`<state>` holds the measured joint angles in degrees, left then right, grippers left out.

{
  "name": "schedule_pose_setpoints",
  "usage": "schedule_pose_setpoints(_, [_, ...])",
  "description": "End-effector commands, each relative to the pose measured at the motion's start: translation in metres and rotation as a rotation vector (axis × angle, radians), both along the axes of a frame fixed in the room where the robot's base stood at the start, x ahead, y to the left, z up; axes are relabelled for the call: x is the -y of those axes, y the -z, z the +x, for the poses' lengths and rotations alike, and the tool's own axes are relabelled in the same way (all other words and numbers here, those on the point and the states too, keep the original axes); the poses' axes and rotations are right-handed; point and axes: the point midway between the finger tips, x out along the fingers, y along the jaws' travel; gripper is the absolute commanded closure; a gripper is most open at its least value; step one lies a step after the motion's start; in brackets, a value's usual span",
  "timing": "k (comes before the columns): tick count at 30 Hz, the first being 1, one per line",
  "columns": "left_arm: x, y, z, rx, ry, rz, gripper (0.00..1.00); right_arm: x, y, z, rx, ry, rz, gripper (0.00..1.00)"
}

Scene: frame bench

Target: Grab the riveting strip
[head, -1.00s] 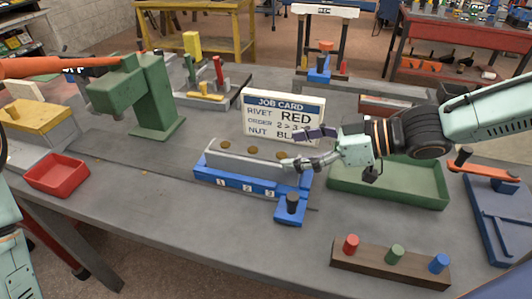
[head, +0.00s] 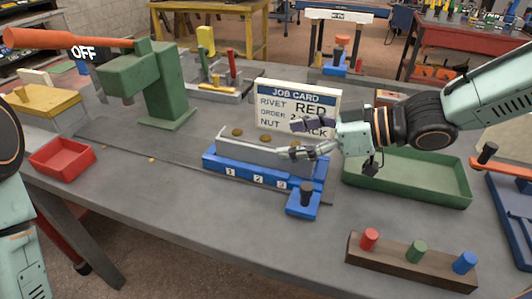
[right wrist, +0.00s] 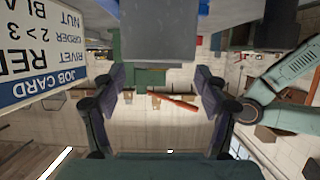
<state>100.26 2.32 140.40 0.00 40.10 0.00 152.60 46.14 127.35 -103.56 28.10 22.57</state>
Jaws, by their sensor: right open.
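The riveting strip is a light grey bar (head: 236,148) with several brown-gold rivet heads on top. It lies in the blue numbered fixture (head: 240,173), which has a blue clamp with a dark knob (head: 305,194) at its right end. My right gripper (head: 297,139) is open at the strip's right end, its fingers pointing left and partly hiding the strip and the card. In the right wrist view, a grey block (right wrist: 158,32), seemingly the strip's end, shows between and beyond the open fingers (right wrist: 160,82). Contact cannot be told. My left gripper is out of view.
The job card (head: 270,100) stands close behind the strip. A green press with an orange lever (head: 150,85) and a red bin (head: 62,158) are at left. A green tray (head: 415,180) and a block with coloured pegs (head: 400,262) are at right. The bench front is clear.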

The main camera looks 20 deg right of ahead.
Motion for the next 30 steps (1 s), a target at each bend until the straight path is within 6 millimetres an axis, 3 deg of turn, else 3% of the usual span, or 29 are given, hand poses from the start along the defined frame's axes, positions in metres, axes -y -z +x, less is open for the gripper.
schedule_pose_setpoints(4, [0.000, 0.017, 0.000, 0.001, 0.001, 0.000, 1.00, -0.008, 0.009, 0.006, 0.000, -0.002, -0.008, 0.26])
schedule_pose_setpoints(15, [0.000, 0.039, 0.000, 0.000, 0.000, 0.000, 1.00, -0.029, 0.017, 0.020, -0.001, -0.001, -0.007, 0.26])
schedule_pose_setpoints(28, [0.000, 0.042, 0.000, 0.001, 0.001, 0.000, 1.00, -0.036, 0.018, 0.025, 0.000, 0.001, 0.000, 0.26])
schedule_pose_setpoints(30, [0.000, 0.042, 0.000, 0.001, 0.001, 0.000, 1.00, -0.036, 0.018, 0.025, 0.000, 0.001, 0.000, 0.31])
